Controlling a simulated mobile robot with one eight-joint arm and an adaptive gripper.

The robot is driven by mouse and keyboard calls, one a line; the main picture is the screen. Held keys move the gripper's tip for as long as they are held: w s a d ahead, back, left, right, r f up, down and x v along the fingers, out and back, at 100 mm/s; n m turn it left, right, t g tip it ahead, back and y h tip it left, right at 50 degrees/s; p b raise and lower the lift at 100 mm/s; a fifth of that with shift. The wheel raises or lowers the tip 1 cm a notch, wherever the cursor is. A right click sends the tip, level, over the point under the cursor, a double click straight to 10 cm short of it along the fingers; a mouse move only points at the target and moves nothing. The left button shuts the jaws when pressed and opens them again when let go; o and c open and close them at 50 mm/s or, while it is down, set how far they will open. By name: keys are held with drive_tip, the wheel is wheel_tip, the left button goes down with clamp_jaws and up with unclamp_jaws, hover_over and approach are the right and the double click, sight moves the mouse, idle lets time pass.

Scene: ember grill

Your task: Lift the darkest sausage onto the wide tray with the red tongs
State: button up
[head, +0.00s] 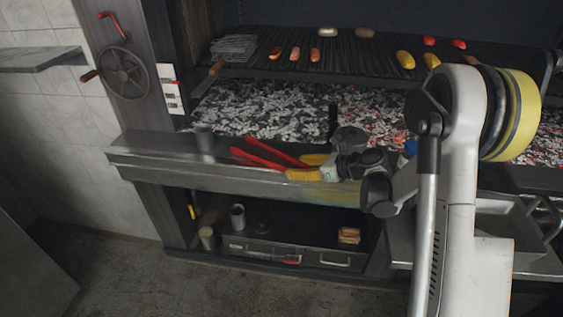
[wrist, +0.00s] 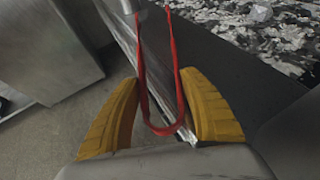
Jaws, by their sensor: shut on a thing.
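The red tongs (head: 268,155) are between the yellow fingers of my gripper (head: 308,168), above the steel front ledge, arms pointing left. In the wrist view the tongs (wrist: 145,75) show as a U-shaped loop, its closed end between the fingers (wrist: 160,90). My gripper is shut on them. Three sausages lie at the back left of the grill: a left one (head: 275,53), a middle one (head: 295,54) and a right one (head: 315,55). I cannot clearly tell which is darkest. A grey metal tray (head: 515,225) is at lower right, partly behind my arm; I cannot tell whether it is the wide tray.
Glowing coals (head: 265,107) lie below the grill bars (head: 355,55). Yellow (head: 405,59) and red (head: 459,44) pieces lie on the right of the grill. A crank wheel (head: 124,73) is at the left post.

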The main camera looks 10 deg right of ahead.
wheel_tip(320, 180, up, 10)
drive_tip(key=p, duration=0.6)
